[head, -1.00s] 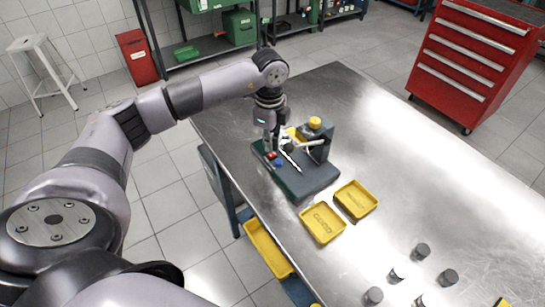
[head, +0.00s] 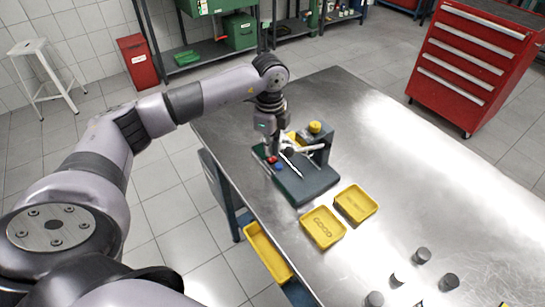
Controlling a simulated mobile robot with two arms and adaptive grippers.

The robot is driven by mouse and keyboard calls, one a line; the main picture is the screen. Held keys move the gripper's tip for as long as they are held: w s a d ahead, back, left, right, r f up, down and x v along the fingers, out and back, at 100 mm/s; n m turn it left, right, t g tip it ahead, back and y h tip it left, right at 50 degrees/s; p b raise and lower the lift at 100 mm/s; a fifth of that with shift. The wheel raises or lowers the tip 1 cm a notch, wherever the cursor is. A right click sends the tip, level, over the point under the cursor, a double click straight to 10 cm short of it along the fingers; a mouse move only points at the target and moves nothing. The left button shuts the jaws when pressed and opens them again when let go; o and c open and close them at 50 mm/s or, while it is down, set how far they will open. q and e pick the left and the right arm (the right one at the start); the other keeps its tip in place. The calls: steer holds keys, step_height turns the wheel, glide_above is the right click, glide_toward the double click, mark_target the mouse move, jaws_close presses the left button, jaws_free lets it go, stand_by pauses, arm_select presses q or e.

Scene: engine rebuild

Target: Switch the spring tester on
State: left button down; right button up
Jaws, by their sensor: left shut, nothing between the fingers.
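The spring tester (head: 305,187) stands near the left edge of the steel table. It has a dark grey base, an upright column at its right rear, a yellow knob (head: 315,127) on top and a light lever. A red button (head: 271,160) and a blue button (head: 278,167) sit at the left of its base, with a green part beside them. My left gripper (head: 272,151) points down, shut and empty, close over the red button. I cannot tell whether the fingertips touch it. My right gripper is not in view.
Two yellow trays lie in front of the tester: one marked GOOD (head: 323,242) and another (head: 371,211) to its right. Several dark cylinders stand at the table's lower right. The steel table (head: 420,180) is bare to the right. A red tool cabinet (head: 460,70) stands behind it.

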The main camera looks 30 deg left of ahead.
mark_target(270, 159)
arm_select(q)
steer(key=shift+s+f+b, duration=0.1)
steer(key=shift+f+b, duration=0.75)
steer(key=shift+f, duration=0.45)
stand_by(0.8)
steer(key=shift+r, duration=0.15)
steer(key=shift+r+p, duration=0.9)
steer(key=shift+r, duration=0.05)
steer(key=shift+r+p, duration=1.7)
steer(key=shift+r, duration=0.8)
steer(key=shift+f, duration=0.1)
